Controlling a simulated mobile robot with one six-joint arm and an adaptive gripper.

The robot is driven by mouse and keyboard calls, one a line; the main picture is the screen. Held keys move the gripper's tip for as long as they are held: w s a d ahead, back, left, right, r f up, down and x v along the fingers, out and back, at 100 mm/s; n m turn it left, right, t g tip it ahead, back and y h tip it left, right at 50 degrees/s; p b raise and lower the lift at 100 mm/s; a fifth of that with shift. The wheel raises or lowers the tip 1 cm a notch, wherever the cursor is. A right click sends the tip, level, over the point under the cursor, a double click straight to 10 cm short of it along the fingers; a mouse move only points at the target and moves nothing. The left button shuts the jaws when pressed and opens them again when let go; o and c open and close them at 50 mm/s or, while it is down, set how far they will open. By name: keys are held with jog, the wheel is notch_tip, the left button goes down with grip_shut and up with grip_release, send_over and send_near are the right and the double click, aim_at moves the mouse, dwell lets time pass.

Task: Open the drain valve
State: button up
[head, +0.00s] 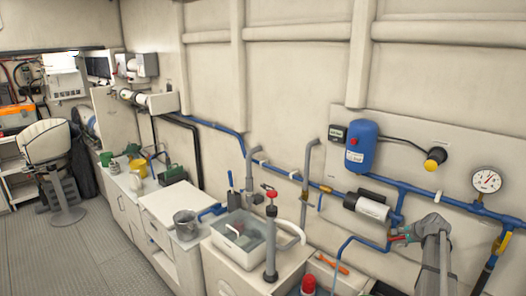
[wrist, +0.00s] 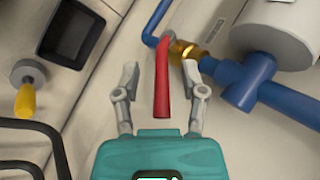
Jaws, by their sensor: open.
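A valve with a red lever handle (wrist: 162,85) and a brass body (wrist: 184,52) is in the middle of the wrist view, on blue pipework. I take it as the drain valve, though no label shows. In the head view its red handle (head: 398,238) is small and partly hidden by my gripper (head: 412,231). In the wrist view my gripper (wrist: 160,72) is open, with one finger on each side of the lever. Both fingers look apart from it. The lever points down the picture toward the palm. Whether it sits between the fingers in depth is unclear.
Blue pipes (wrist: 285,103) and a pale cylinder (wrist: 275,40) lie close on the right. A yellow-handled knob (wrist: 25,100) and dark hoses (wrist: 35,128) are at the left. A gauge (head: 486,181) and blue tank (head: 361,147) are on the wall.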

jog(key=s+a+f+n+g, duration=0.15)
jog(key=s+a+n, duration=0.25)
jog(key=a, duration=0.7)
jog(key=s+a+f+n+g, duration=0.1)
jog(key=s+a+n+g, duration=0.2)
jog(key=a, duration=0.8)
jog(key=s+a+f+n+g, duration=0.1)
jog(key=s+a+n, duration=0.35)
jog(key=a, duration=0.55)
jog(key=s+a+f+n+g+h+b, duration=0.2)
jog(key=s+a+f+n+b, duration=0.2)
jog(key=s+a+n, duration=0.2)
jog(key=shift+s+a+f, duration=0.35)
jog(key=shift+s+a, duration=0.8)
jog(key=shift+s, duration=0.9)
